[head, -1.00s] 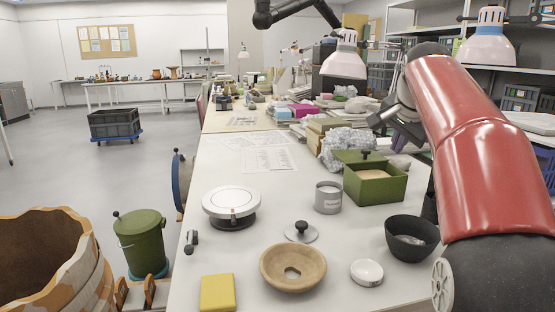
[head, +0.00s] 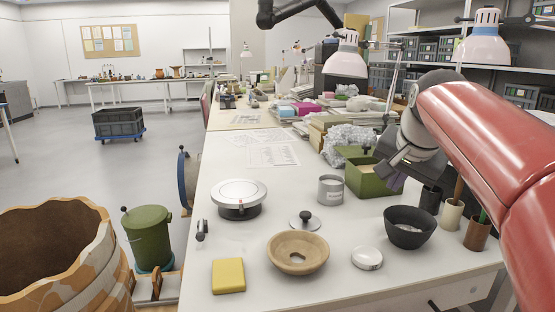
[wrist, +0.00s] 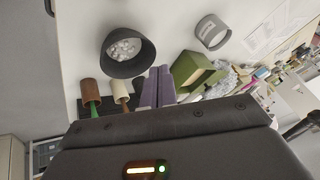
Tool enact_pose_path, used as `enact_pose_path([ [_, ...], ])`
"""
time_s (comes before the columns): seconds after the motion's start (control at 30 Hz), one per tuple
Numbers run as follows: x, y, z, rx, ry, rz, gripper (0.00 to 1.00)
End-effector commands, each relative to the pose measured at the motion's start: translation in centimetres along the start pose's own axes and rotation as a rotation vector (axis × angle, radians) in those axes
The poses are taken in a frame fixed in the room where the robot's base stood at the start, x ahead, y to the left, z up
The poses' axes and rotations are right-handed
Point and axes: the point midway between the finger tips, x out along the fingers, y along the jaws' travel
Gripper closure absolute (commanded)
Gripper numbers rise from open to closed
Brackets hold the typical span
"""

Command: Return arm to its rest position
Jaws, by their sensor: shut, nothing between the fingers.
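My gripper (head: 388,182) hangs over the right side of the white worktable (head: 225,172), in front of the green box (head: 368,180), part of which it hides. In the wrist view its two purple fingers (wrist: 158,86) lie side by side, shut with nothing between them. My red arm comes in from the right edge of the head view. The wrist view shows the dark bowl (wrist: 127,50) with pale pieces in it beside the fingers, apart from them.
Near the arm stand the dark bowl (head: 409,227) and several cups with handled tools (head: 452,212). A grey can (head: 330,189), turntable (head: 238,196), wooden bowl (head: 298,252), white dish (head: 367,258) and yellow block (head: 228,275) are on the table. Lamps (head: 346,58) hang behind.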

Motion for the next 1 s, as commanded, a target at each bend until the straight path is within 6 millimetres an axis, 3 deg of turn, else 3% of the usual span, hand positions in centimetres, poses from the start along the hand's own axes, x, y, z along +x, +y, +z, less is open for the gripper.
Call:
enact_pose_path([
  [0.17, -0.2, 3.0, 8.4, -0.198, -0.041, -0.016, 1.0],
  [0.3, 0.8, 6.5, 16.5, -0.393, -0.073, -0.024, 1.0],
  [0.4, 1.9, 8.9, 21.3, -0.514, -0.088, -0.025, 1.0],
  [0.5, 3.0, 10.9, 24.9, -0.603, -0.1, -0.023, 1.0],
  [0.6, 3.8, 12.1, 27.0, -0.659, -0.107, -0.021, 1.0],
  [0.7, 4.1, 12.7, 27.9, -0.681, -0.111, -0.02, 1.0],
  [1.0, 4.2, 12.8, 27.9, -0.683, -0.113, -0.02, 1.0],
])
